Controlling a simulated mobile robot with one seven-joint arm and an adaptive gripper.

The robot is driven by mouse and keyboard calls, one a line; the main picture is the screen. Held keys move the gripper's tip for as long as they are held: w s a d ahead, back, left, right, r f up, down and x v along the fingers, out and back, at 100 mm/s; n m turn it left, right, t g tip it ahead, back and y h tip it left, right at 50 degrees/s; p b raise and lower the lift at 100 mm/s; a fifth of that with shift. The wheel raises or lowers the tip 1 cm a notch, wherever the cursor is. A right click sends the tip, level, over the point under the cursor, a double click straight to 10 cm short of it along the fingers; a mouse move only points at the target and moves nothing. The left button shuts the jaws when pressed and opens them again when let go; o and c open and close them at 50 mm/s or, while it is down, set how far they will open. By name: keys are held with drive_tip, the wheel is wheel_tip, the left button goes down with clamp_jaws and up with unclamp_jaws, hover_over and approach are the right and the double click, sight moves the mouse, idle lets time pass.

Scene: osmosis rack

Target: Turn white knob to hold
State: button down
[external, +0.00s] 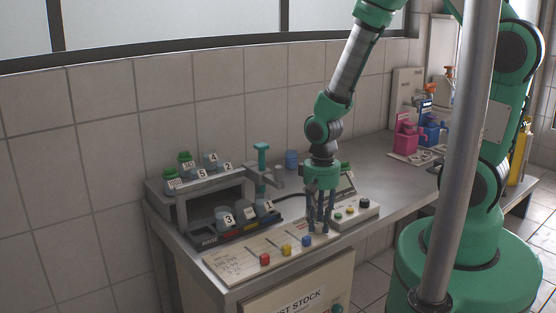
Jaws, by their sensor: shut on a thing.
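My gripper (320,223) points straight down at the right end of a pale control panel (240,263) on the front of the bench. Its dark fingers are shut on the small white knob (320,228), which shows only in part between the fingertips. The knob lines up with a row of a red knob (264,259), a yellow knob (286,249) and a blue knob (307,241) to its left. The white knob's pointer and the hold mark are too small or hidden to read.
A numbered bottle rack (166,189) stands behind and left of the panel. A small box with buttons (356,212) sits close right of my gripper. Pink (405,140) and blue (433,130) containers stand farther right. The grey bench top (377,165) between is largely clear.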

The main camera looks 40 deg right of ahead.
sight(319, 224)
drive_tip(key=n, duration=0.2)
drive_tip(key=n+p, duration=0.1)
drive_tip(key=n, duration=0.2)
drive_tip(key=shift+w+r, duration=0.1)
drive_tip(key=shift+w, duration=0.1)
idle(0.3)
drive_tip(key=c, duration=1.5)
unclamp_jaws()
drive_tip(key=shift+o, duration=0.5)
drive_tip(key=shift+s, duration=0.1)
wheel_tip(319, 224, up, 12)
